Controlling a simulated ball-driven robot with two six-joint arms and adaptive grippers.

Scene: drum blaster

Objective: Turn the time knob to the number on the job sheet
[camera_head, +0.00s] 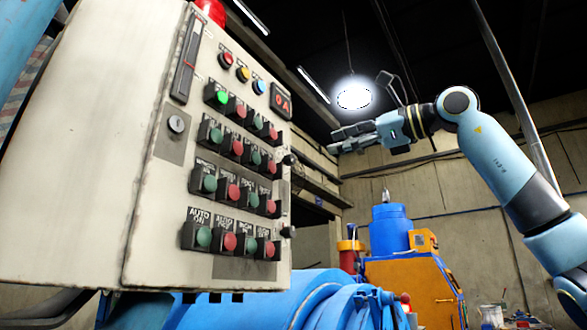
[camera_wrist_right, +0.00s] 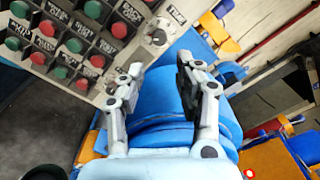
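The time knob (camera_wrist_right: 157,38) is a round grey dial beside a "TIME" label on the control panel (camera_wrist_right: 75,45), near the panel's edge in the right wrist view. Its setting is too small to read. My right gripper (camera_wrist_right: 160,66) is open and empty, its fingertips apart and just below the knob in that view. In the head view the right gripper (camera_head: 336,140) is to the right of the control cabinet (camera_head: 75,150), apart from it. Two dark knobs stick out at the cabinet's right edge; I cannot tell which is the time knob. No job sheet is visible. My left gripper is out of view.
Rows of green and red buttons (camera_head: 232,191) cover the panel, with a red digital display (camera_head: 281,101) at its upper right. Blue machinery (camera_head: 320,300) lies below. An orange machine (camera_head: 410,280) stands behind. The air around the right arm looks free.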

